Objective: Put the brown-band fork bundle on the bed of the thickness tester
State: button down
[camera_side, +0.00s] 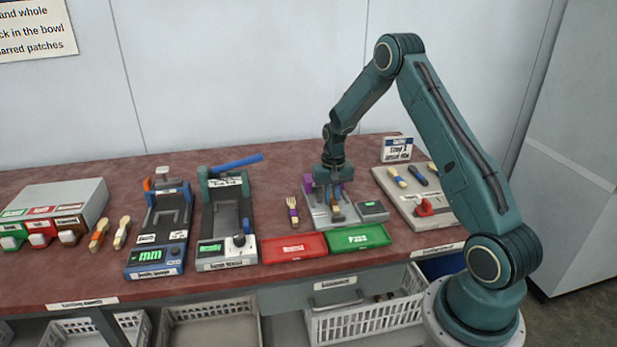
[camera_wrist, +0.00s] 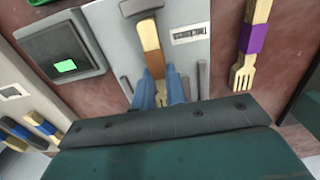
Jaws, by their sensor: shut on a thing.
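My gripper (camera_wrist: 160,90) is shut on the brown-band fork bundle (camera_wrist: 152,48), with its blue fingers on either side of the wooden lower end in the wrist view. The bundle's far end is under or beside a dark bracket. In the side view my gripper points down over a grey station with purple posts, and the bundle (camera_side: 336,209) shows below it, low over the grey bed. I cannot tell if it touches the bed.
A purple-band fork bundle (camera_wrist: 252,40) lies just beside the station. A second tester (camera_side: 228,235) with a blue lever stands left of it. Red (camera_side: 293,247) and green (camera_side: 357,237) trays lie in front. A board (camera_side: 400,203) with more bundles is at right.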

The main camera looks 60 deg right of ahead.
aim_at(332, 198)
jog(key=shift+f, duration=0.15)
jog(key=c, duration=1.4)
grip_release()
jog(key=shift+c, duration=0.2)
notch_tip(332, 198, up, 12)
jog(key=shift+r, duration=0.25)
